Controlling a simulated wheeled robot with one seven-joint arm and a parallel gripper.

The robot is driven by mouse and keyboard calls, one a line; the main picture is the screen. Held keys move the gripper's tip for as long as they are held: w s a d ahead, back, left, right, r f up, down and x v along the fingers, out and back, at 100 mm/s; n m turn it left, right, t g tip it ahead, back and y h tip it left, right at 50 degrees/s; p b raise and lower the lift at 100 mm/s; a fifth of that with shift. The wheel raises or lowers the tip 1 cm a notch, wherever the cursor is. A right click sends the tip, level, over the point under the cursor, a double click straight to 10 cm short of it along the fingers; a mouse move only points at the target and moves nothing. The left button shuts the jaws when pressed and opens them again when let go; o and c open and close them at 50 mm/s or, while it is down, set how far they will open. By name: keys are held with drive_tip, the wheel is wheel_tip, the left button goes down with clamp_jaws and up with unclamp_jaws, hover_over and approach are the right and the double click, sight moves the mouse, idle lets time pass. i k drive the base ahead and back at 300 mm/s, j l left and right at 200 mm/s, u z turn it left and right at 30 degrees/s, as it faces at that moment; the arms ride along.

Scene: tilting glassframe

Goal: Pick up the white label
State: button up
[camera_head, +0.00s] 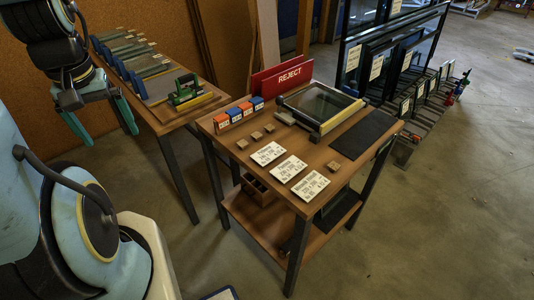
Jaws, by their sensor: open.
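Three white labels with dark print lie flat in a slanted row on the front part of the wooden table: one label (268,153) farthest back, a middle label (289,168), and a label (310,185) nearest the front edge. Which one the task means, I cannot tell. More white labels hang on the dark glass frames at the back right, such as this hanging label (353,58). My gripper (109,132) is at the upper left, pointing down, open and empty. It is well left of the table and apart from all the labels.
The table (232,146) also bears small wooden blocks (256,135), orange and blue boxes (237,110), a glass frame (318,104), a dark mat (363,137) and a red REJECT sign (290,76). A side bench (160,118) with tools stands behind my gripper.

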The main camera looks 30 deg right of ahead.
sight(307, 189)
drive_tip(key=i+j+z, duration=0.15)
drive_tip(key=z, duration=0.2)
drive_tip(key=i+j+z, duration=0.1)
drive_tip(key=z, duration=0.25)
drive_tip(key=i+j+z, duration=0.1)
drive_tip(key=j+z, duration=0.3)
drive_tip(key=l, duration=0.1)
